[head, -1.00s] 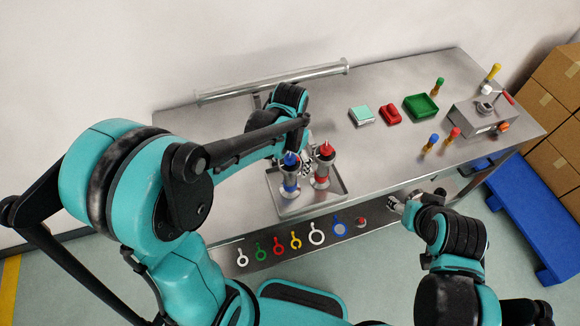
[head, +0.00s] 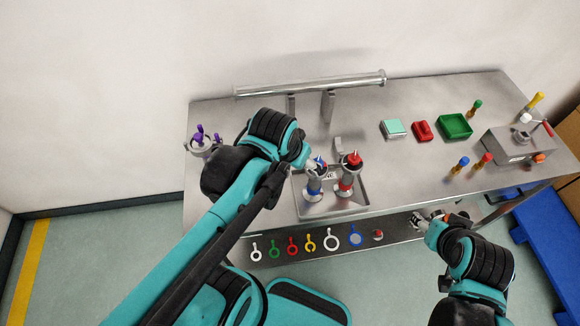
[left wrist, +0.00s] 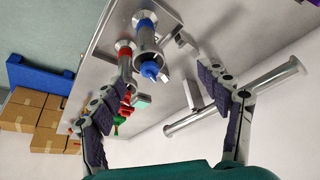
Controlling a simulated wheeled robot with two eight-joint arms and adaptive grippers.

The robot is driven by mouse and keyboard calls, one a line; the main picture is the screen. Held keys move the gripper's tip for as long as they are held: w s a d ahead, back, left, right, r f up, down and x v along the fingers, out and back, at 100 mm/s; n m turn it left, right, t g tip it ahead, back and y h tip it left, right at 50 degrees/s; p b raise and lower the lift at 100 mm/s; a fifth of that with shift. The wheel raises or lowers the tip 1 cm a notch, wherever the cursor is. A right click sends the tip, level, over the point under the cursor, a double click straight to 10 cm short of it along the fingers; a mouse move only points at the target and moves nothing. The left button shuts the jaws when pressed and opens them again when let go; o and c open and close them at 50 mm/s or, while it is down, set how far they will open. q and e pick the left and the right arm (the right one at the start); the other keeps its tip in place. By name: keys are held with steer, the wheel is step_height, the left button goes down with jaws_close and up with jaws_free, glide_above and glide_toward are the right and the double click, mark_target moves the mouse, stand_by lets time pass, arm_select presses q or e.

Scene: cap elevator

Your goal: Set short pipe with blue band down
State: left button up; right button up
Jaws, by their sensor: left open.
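The short pipe with the blue band (head: 314,184) stands upright in the shallow metal tray (head: 361,207), with a blue piece on top. A similar pipe with a red band (head: 347,178) stands just right of it. My left gripper (head: 306,160) is beside the blue-banded pipe's top, partly hidden by its own wrist. In the left wrist view its fingers (left wrist: 163,78) are spread apart with nothing gripped; the blue-banded pipe (left wrist: 147,48) shows beyond them, apparently free. My right gripper (head: 424,218) is near the table's front edge; its fingers are too small to read.
A long horizontal metal pipe (head: 312,83) sits on supports at the back. A green bin (head: 455,126), red block (head: 421,131) and metal box (head: 515,143) stand to the right. Coloured ring tools (head: 310,240) line the front ledge. A purple-topped holder (head: 201,142) is at left.

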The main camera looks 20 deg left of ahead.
arm_select(q)
steer(key=s, duration=0.1)
steer(key=t, duration=0.1)
steer(key=s+a+n+t, duration=0.1)
steer(key=shift+s+f, duration=0.3)
step_height(320, 180, down, 14)
steer(key=b, duration=1.4)
steer(key=shift+f, duration=0.2)
